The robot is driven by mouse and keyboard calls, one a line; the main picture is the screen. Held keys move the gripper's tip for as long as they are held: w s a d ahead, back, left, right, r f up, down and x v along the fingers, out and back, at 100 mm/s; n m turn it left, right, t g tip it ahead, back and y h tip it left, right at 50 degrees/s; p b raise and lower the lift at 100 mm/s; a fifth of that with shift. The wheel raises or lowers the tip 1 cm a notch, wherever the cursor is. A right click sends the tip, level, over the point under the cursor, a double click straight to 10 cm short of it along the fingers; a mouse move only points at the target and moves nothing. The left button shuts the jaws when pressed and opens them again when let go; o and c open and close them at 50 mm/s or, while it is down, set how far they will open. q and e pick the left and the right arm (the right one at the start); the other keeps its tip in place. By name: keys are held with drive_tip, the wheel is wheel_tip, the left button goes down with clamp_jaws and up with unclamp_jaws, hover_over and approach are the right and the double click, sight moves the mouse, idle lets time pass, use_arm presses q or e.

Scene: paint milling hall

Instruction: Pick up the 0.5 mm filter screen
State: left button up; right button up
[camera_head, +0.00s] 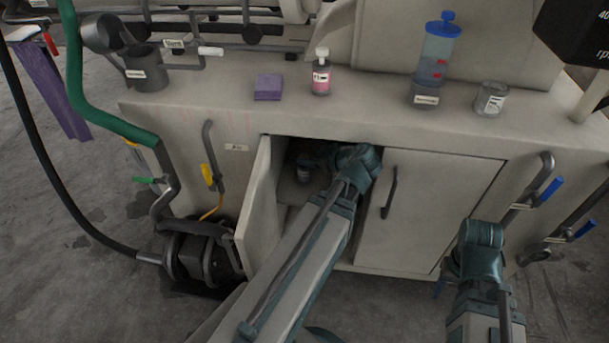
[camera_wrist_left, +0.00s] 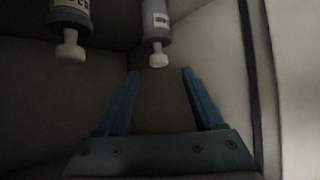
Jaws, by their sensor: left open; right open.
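My left gripper (camera_head: 318,163) reaches through the open left door into the cabinet (camera_head: 425,205). In the left wrist view the left gripper (camera_wrist_left: 160,75) is open and empty. Two grey cylinders with pale knobbed ends are ahead of it. The right-hand cylinder (camera_wrist_left: 157,20) is nearly in line with the gap between the fingertips; its label is unreadable. The left-hand cylinder (camera_wrist_left: 70,14) has a partly cut-off label. One small labelled cylinder (camera_head: 303,172) shows inside the cabinet in the head view. I cannot tell which is the 0.5 mm screen. My right gripper (camera_head: 440,287), mostly hidden, is outside, low at the right.
The open left door (camera_head: 258,200) and closed right door (camera_head: 440,205) flank the arm. A pump (camera_head: 200,257) with a hose is left.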

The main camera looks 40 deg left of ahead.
sight(305, 156)
use_arm(q)
drive_tip(key=shift+w+a+f, duration=0.1)
drive_tip(key=shift+a+f, duration=0.15)
drive_tip(key=shift+a, duration=0.15)
drive_tip(key=shift+f, duration=0.1)
drive_tip(key=b+x, duration=0.3)
drive_tip(key=x, duration=0.1)
drive_tip(key=shift+w+f, duration=0.1)
drive_tip(key=shift+f, duration=0.25)
drive_tip(key=shift+w+a+f, duration=0.1)
drive_tip(key=shift+a+f, duration=0.05)
drive_tip(key=shift+a, duration=0.1)
clamp_jaws()
idle(0.7)
